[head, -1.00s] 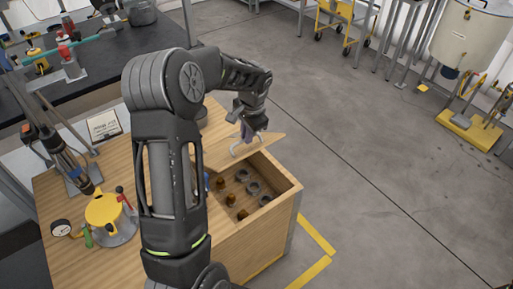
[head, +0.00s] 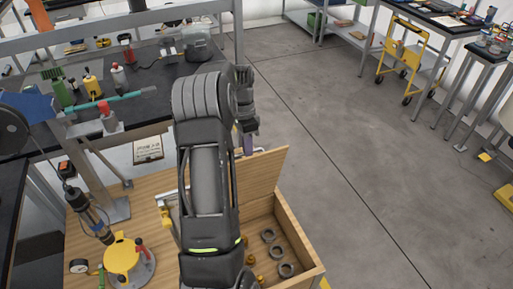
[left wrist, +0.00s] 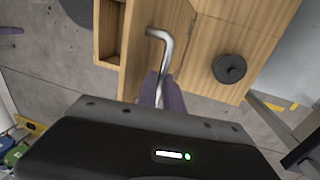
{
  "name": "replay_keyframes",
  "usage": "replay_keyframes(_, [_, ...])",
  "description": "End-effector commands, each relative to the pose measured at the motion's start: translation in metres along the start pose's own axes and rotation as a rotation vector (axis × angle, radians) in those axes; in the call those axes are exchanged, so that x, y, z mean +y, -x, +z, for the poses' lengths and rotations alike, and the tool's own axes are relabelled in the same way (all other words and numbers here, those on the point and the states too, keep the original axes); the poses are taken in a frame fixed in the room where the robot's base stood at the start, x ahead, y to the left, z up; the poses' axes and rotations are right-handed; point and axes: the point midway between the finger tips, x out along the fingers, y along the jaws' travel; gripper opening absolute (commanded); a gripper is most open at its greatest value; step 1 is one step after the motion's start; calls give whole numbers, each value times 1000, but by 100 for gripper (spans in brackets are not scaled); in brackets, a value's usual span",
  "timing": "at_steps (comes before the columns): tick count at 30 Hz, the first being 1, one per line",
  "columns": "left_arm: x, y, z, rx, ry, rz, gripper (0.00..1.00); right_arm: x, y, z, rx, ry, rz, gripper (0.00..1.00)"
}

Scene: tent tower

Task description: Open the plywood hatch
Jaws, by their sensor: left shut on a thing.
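The plywood hatch (head: 264,176) stands raised at a steep tilt over the open compartment of the wooden box (head: 301,246). My left gripper (head: 248,146) is at the hatch's upper part, partly hidden by my own arm. In the left wrist view its purple fingers (left wrist: 160,90) are shut on a bent grey metal handle (left wrist: 164,45) on the hatch's face. My arm hides much of the hatch's left side in the head view. My right gripper is not in view.
Metal rings (head: 268,236) and brass-coloured parts lie in the compartment. A yellow-topped tool (head: 121,256) and a dial gauge (head: 79,266) sit on the wooden top at left. A black bench with tools is behind.

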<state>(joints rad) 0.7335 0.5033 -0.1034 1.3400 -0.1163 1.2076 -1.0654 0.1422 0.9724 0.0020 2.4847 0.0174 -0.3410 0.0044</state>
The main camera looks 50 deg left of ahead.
Motion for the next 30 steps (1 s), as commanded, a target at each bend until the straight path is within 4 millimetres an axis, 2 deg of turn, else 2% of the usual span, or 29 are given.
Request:
replay_keyframes(1, [-1,-6,4,-8,1,9,0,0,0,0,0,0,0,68])
replay_keyframes(11, [-1,-6,4,-8,0,11,0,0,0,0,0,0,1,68])
replay_keyframes(12, [-1,-6,4,-8,0,11,13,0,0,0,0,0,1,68])
replay_keyframes(19, [0,-3,2,-4,-1,8,32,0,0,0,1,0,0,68])
replay_keyframes(30, [-1,3,1,0,-1,4,32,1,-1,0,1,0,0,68])
